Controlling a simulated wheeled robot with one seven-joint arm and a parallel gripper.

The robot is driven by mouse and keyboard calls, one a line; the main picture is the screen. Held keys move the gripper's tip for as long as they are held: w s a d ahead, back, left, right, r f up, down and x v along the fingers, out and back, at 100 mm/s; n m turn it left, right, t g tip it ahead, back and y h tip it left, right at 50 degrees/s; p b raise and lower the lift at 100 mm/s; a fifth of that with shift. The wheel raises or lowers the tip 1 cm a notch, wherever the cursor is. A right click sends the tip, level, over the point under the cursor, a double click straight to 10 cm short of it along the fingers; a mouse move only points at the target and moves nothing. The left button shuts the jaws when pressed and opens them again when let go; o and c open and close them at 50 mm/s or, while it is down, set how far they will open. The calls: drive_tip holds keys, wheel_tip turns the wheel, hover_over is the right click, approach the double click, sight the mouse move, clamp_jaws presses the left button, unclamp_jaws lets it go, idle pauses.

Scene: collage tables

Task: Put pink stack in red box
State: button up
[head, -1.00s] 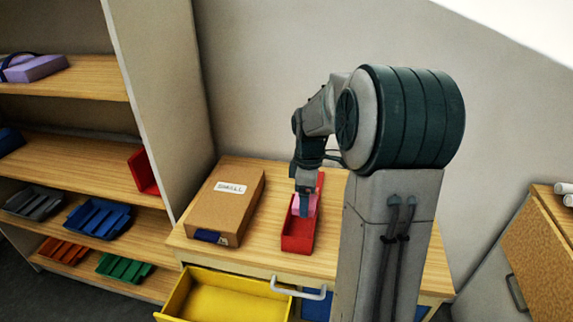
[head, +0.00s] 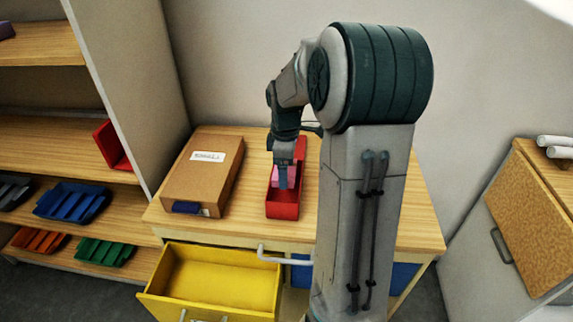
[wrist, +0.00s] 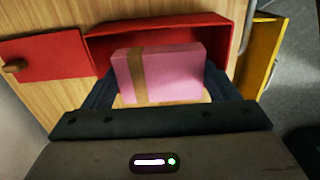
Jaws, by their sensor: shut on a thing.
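The pink stack (wrist: 175,73) is a pink block with a brown band around it. My gripper (wrist: 158,90) is shut on it, with a dark finger at each side in the wrist view. The red box (head: 284,210) is long, narrow and open, and stands on the wooden table. In the head view the pink stack (head: 278,174) and my gripper (head: 284,176) are at the box's opening, over its inside. I cannot tell whether the stack touches the box floor. A red lid with a knob (wrist: 45,58) lies beside the box in the wrist view.
A brown labelled carton (head: 203,175) lies on the table (head: 405,225), left of the red box. A yellow drawer (head: 215,280) is pulled open below the front edge. Shelves with coloured trays (head: 72,202) stand at the left. A wooden cabinet (head: 535,225) stands at the right.

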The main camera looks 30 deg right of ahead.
sight(286, 196)
drive_tip(key=shift+f+b, duration=2)
drive_tip(key=shift+f, duration=1.65)
drive_tip(key=o, duration=0.9)
drive_tip(key=shift+r, duration=0.1)
wheel_tip(286, 196, up, 14)
drive_tip(key=shift+f+p, duration=0.15)
drive_tip(key=shift+p, duration=0.25)
drive_tip(key=shift+s, duration=0.1)
drive_tip(key=s+a+m+t, duration=0.1)
drive_tip(key=s+a+m, duration=0.2)
drive_tip(key=s, duration=0.3)
drive_tip(key=s+a+f+m+t+p, duration=0.1)
drive_tip(key=s+a+m, duration=0.3)
drive_tip(key=s+a, duration=0.2)
drive_tip(key=s+a+f+m, duration=0.1)
drive_tip(key=s+a+m, duration=0.3)
drive_tip(key=s, duration=0.2)
drive_tip(key=shift+s+a+f+t+p, duration=0.1)
drive_tip(key=shift+s+a+t+p, duration=0.1)
drive_tip(key=shift+a+t+p, duration=0.15)
